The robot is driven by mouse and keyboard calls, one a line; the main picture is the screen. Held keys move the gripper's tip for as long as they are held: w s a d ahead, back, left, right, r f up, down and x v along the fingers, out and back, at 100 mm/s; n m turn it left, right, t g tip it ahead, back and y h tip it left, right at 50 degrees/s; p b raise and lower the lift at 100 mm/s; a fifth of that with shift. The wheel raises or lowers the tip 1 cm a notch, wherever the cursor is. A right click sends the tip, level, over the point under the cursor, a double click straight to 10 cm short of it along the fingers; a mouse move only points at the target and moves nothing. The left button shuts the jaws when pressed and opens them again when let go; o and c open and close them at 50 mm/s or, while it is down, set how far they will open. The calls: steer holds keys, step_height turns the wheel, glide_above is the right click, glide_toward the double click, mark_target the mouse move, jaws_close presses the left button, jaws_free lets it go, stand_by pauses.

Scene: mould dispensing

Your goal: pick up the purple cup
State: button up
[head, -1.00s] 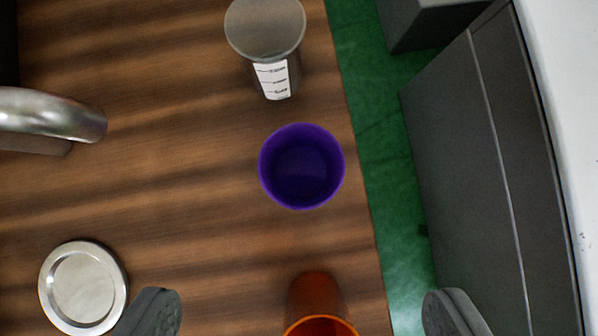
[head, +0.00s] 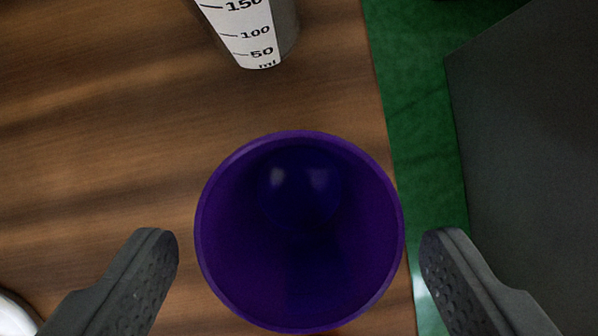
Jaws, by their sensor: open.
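The purple cup (head: 300,285) stands upright on the wooden table, its open mouth facing my camera and its inside dark and empty-looking. My gripper (head: 299,250) is open, with one grey finger to the left of the cup and the other to its right. There is a visible gap between each fingertip and the cup's rim, wider on the left side. I cannot tell exactly how far the fingertips are above or below the rim.
A grey measuring beaker (head: 285,25) with a white scale stands behind the cup.

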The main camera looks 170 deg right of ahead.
glide_above(299, 151)
steer(key=s, duration=0.2)
steer(key=shift+s+d+f, duration=0.1)
steer(key=shift+f, duration=1.1)
steer(key=shift+s+d+f, duration=0.1)
steer(key=shift+f, duration=1.1)
steer(key=c, duration=1.1)
